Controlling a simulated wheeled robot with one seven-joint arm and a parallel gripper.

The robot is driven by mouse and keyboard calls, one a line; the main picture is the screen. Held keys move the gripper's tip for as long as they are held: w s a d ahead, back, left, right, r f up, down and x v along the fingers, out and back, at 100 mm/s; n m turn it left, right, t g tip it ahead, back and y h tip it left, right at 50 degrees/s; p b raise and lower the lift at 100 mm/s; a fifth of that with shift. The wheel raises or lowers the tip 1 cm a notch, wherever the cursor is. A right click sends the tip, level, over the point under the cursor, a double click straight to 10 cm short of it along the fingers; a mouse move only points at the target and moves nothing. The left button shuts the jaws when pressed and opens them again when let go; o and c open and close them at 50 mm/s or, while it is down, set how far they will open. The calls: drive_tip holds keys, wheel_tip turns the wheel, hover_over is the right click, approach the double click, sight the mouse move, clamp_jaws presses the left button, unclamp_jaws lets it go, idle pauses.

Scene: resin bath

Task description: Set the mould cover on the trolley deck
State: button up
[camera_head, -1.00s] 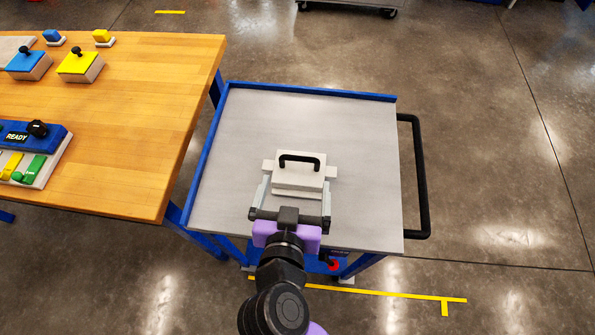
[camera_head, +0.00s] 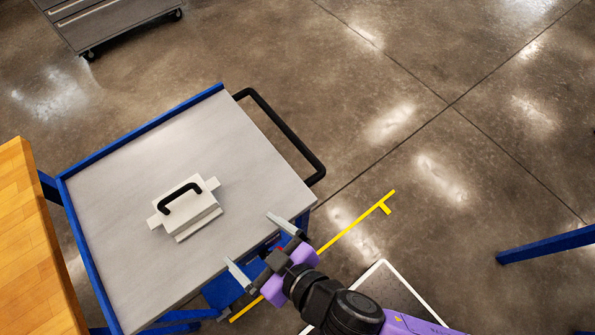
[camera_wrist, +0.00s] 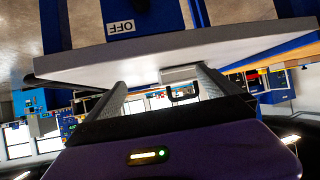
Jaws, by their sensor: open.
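The mould cover (camera_head: 190,218) is a pale block with side tabs and a black arched handle. It rests on the grey trolley deck (camera_head: 225,140), left of and apart from my gripper. My gripper (camera_head: 250,240) is open and empty at the deck's near right edge, its two fingers spread wide. In the wrist view, which looks upside down, the cover (camera_wrist: 180,74) with its handle shows between the open fingers of my gripper (camera_wrist: 163,88), farther off. The deck (camera_wrist: 200,46) is the pale slab there.
A wooden table (camera_head: 30,240) stands at the left beside the trolley. The trolley's black push handle (camera_head: 285,132) sticks out at the far right side. A grey wheeled cabinet (camera_head: 105,20) stands at the back left. A blue beam (camera_head: 545,243) is at the right. Much floor to the right is clear.

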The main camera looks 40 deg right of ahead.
drive_tip(key=s+d+r+m+t+h, duration=0.1)
drive_tip(key=s+d+r, duration=0.4)
drive_tip(key=s+d, duration=0.2)
drive_tip(key=s+d+r+t, duration=0.2)
drive_tip(key=s+d+r, duration=0.3)
drive_tip(key=s+d, duration=0.2)
drive_tip(key=shift+s+d+r+m+h, duration=0.25)
drive_tip(key=shift+d+m+h, duration=0.15)
drive_tip(key=shift+d, duration=0.4)
drive_tip(key=shift+a, duration=0.1)
